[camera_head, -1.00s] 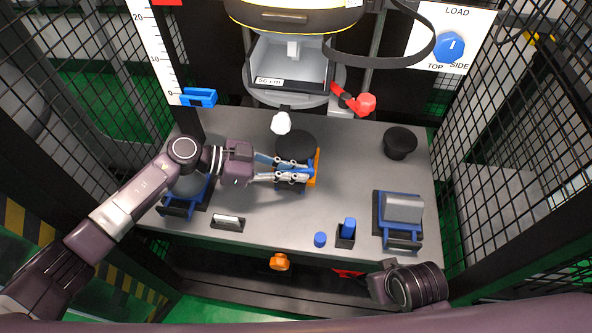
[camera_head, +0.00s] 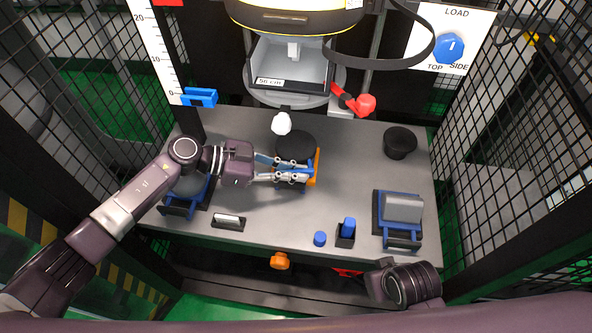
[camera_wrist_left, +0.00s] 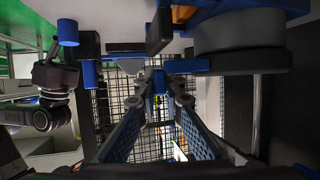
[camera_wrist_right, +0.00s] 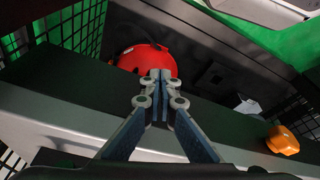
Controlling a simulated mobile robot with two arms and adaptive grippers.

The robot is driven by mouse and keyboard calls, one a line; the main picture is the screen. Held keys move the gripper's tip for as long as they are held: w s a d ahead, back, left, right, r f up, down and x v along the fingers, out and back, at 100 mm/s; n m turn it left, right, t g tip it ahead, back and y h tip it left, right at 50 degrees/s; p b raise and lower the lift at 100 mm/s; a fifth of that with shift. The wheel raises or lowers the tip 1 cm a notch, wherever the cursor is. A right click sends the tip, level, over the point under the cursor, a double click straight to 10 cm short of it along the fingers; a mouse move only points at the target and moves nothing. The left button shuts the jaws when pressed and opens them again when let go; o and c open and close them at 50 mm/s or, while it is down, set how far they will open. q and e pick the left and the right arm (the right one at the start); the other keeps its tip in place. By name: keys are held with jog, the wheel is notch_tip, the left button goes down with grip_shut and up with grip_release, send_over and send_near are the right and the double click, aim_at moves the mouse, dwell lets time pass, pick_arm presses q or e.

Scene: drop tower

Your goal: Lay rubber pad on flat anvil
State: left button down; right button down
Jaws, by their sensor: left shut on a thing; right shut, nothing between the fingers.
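The rubber pad, a black disc (camera_head: 295,146), lies level over the flat anvil near the table's middle. In the left wrist view the pad (camera_wrist_left: 240,61) is a dark layer against the anvil's grey round body (camera_wrist_left: 240,33). I see no clear gap, but cannot be sure of contact all round. My left gripper (camera_head: 305,172) is shut on the pad's blue tab, which also shows in the left wrist view (camera_wrist_left: 190,65). The anvil's blue base is partly hidden by my fingers. My right gripper (camera_wrist_right: 160,78) is shut and empty, off the table's front edge.
A domed anvil (camera_head: 190,184) stands left, a half-round one (camera_head: 403,208) right. A black round block (camera_head: 400,142) stands back right. A blue peg (camera_head: 348,228) and a blue cylinder (camera_head: 320,239) stand in front. The drop carriage (camera_head: 290,65) hangs behind; mesh walls flank the table.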

jog(key=shift+s+f, duration=0.2)
jog(key=shift+f, duration=0.25)
jog(key=shift+a, duration=0.1)
jog(key=shift+s+f, duration=0.15)
jog(key=shift+f, duration=0.3)
pick_arm(q)
jog(key=c, duration=2)
grip_release()
jog(key=shift+o, duration=0.2)
jog(key=shift+f, duration=0.1)
pick_arm(e)
jog(key=shift+r, duration=0.1)
